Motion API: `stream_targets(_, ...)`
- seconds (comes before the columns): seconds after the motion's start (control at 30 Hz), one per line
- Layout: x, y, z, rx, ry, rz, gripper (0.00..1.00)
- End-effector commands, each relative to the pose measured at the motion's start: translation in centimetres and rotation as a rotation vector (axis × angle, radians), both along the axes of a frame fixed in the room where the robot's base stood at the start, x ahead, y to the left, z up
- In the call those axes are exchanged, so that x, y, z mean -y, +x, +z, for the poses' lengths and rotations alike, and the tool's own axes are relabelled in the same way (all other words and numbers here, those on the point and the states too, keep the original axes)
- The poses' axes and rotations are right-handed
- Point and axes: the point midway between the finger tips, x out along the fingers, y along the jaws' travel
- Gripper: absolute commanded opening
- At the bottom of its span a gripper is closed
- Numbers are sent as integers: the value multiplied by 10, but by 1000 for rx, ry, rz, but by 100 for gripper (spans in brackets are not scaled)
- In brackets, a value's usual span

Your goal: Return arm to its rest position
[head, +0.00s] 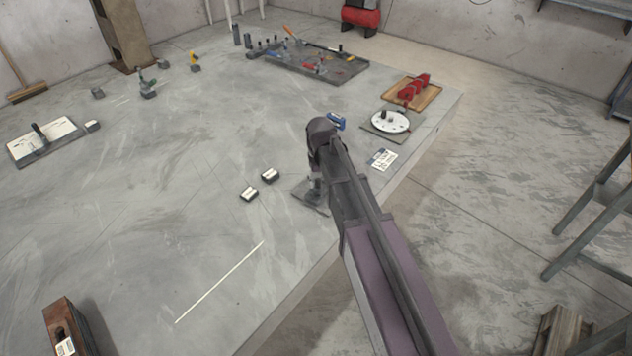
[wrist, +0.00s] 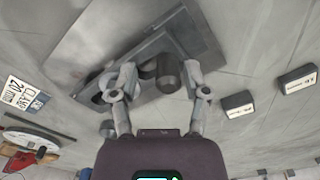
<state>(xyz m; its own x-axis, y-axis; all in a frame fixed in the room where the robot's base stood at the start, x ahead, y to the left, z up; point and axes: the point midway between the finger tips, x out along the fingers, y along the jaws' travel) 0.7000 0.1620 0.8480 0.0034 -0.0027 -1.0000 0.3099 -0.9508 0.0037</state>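My arm reaches from the lower right over the near edge of the concrete slab in the head view. My gripper (wrist: 160,70) points down at the arm's end, and its two fingers are spread apart in the wrist view. A grey metal fixture with a flat base plate (head: 303,196) stands below it, and the fixture also shows in the wrist view (wrist: 205,40). A dark upright cylinder (wrist: 169,78) on the fixture appears between the fingers, with gaps on both sides. How high my gripper is above it is hard to tell. My arm hides part of the fixture in the head view.
Two small labelled dark blocks (head: 259,184) lie left of the fixture. A white dial (head: 390,121), a label card (head: 382,159) and a wooden board with a red part (head: 410,93) lie to the right. A tool tray (head: 345,70) is farther back.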

Motion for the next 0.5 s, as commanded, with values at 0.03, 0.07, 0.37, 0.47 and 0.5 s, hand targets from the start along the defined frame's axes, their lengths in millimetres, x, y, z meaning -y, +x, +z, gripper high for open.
stream_targets(0.03, -1, -1, 0, -1, 1, 1, 62)
stream_targets(0.07, -1, -1, 0, -1, 1, 1, 62)
stream_targets(0.37, -1, -2, 2, -8, 7, -7, 62)
stream_targets(0.47, 1, -3, 6, -17, 21, -29, 62)
stream_targets(0.5, 2, -4, 8, -24, 28, -40, 62)
